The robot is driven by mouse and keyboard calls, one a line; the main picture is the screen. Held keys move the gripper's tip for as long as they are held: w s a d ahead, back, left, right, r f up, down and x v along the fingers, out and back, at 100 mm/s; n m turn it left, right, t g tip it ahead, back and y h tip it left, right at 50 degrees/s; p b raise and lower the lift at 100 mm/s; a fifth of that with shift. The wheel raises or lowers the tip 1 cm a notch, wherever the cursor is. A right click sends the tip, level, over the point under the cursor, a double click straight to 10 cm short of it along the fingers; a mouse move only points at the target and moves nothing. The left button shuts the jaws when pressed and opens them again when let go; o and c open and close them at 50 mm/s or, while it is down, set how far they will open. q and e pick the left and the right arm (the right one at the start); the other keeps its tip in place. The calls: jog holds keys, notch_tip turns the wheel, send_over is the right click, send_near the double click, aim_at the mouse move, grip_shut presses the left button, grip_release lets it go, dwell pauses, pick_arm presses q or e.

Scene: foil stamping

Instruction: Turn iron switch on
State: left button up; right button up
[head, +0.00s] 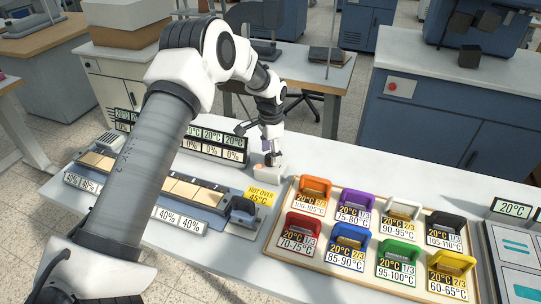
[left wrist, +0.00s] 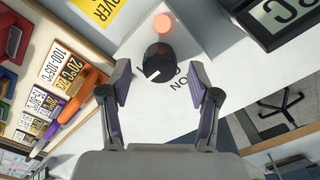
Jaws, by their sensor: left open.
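The iron switch is a black round knob (left wrist: 158,62) with a white mark, on a white box; an orange-red round lamp (left wrist: 164,24) sits beside it, and partly covered lettering shows on its other side. In the head view the white switch box (head: 268,174) stands on the table beside the yellow "HOT OVER 45°C" sign. My left gripper (head: 270,157) is over this box, pointing down. In the left wrist view my left gripper (left wrist: 159,75) is open, with one finger on each side of the knob; I cannot tell if they touch it. My right gripper is not in view.
A wooden tray (head: 345,276) with several coloured-handled irons stands to the right of the switch. The yellow sign (head: 260,195) is close in front. Display panels (head: 215,147) stand behind at left. White table surface (head: 340,160) is clear behind the tray.

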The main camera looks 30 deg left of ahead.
pick_arm(q)
notch_tip(320, 180, up, 10)
jog(key=shift+r, duration=0.25)
dwell(0.4)
